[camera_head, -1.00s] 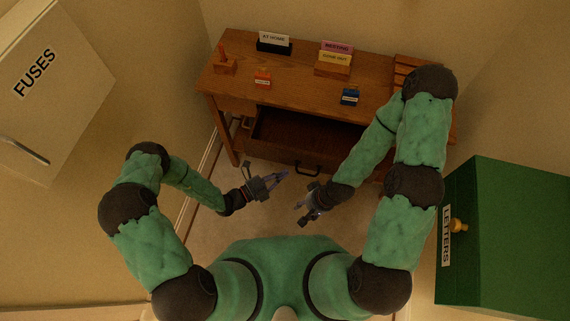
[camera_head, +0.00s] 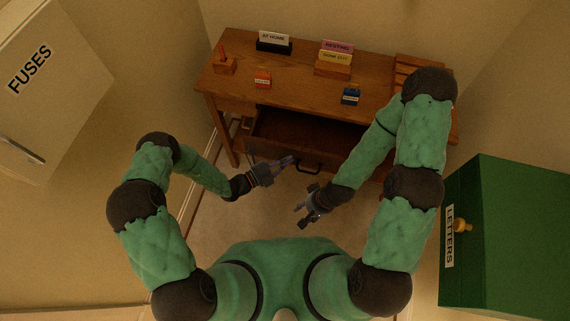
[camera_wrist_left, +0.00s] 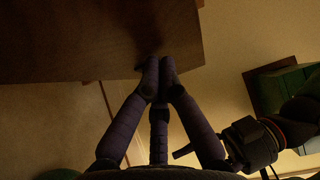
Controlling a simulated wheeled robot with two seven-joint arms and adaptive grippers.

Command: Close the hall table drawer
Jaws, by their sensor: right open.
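The wooden hall table (camera_head: 290,80) stands against the back wall. Its drawer (camera_head: 300,132) is pulled out, showing a dark, empty-looking interior. A dark handle (camera_head: 312,168) is on the drawer front. My left gripper (camera_head: 291,159) is at the drawer front, just left of the handle, with its fingers together. In the left wrist view, the shut fingertips (camera_wrist_left: 159,66) overlap the edge of a brown wooden panel, apparently the drawer front (camera_wrist_left: 80,40); I cannot tell whether they touch it. My right gripper (camera_head: 302,204) is open and empty, in front of and below the drawer.
A green LETTERS cabinet (camera_head: 510,240) is at right, a FUSES box (camera_head: 60,60) at left. Floor before the drawer is clear.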

